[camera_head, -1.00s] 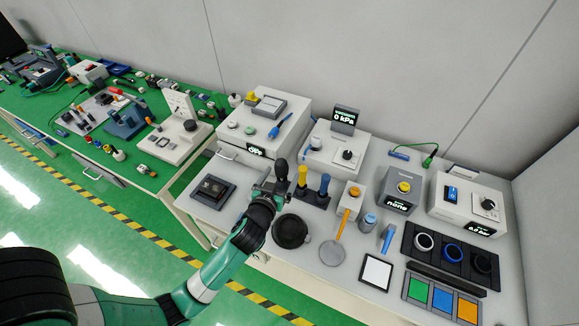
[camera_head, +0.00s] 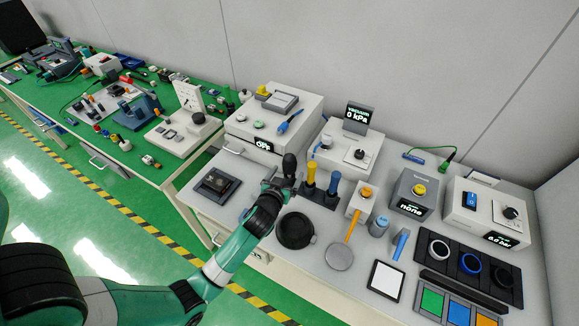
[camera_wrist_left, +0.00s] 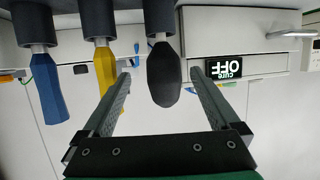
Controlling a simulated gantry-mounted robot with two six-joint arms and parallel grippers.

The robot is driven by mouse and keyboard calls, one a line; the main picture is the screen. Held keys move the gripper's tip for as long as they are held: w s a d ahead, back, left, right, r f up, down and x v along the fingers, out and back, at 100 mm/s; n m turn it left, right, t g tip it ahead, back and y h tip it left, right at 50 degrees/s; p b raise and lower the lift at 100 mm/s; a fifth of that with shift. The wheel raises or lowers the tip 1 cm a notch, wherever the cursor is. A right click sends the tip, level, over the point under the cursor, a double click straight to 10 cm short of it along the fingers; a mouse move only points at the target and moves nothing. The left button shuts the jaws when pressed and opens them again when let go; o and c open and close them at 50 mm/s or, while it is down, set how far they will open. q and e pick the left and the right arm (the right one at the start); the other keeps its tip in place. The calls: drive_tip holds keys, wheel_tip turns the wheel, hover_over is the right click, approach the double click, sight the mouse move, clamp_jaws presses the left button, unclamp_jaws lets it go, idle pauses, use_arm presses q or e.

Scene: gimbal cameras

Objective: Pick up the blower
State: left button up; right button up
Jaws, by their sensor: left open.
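The blower looks to be the black bulb (camera_head: 289,166) at the left end of a dark stand (camera_head: 318,196). It also shows in the left wrist view (camera_wrist_left: 164,76), where the picture is upside down. My left gripper (camera_head: 277,184) is open beside it. In the wrist view the open fingers (camera_wrist_left: 158,74) lie on either side of the bulb, with a gap on each side. Contact is not visible. The bulb's lower part is partly hidden by the gripper in the head view. My right gripper is not in view.
A yellow handle (camera_head: 310,174) and a blue handle (camera_head: 334,184) stand close to the right of the bulb. A black round dish (camera_head: 295,230) sits in front. A white box with an OFF display (camera_head: 264,145) stands behind. A dark tray (camera_head: 217,186) is at left.

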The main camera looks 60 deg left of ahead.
sight(287, 171)
use_arm(q)
drive_tip(key=b+x, duration=0.1)
drive_tip(key=x, duration=0.3)
drive_tip(key=shift+s+a+f+b, duration=0.1)
drive_tip(key=shift+a+f+b, duration=0.05)
drive_tip(key=shift+a+b, duration=0.15)
drive_tip(key=shift+w+a, duration=0.25)
drive_tip(key=shift+w, duration=0.05)
clamp_jaws()
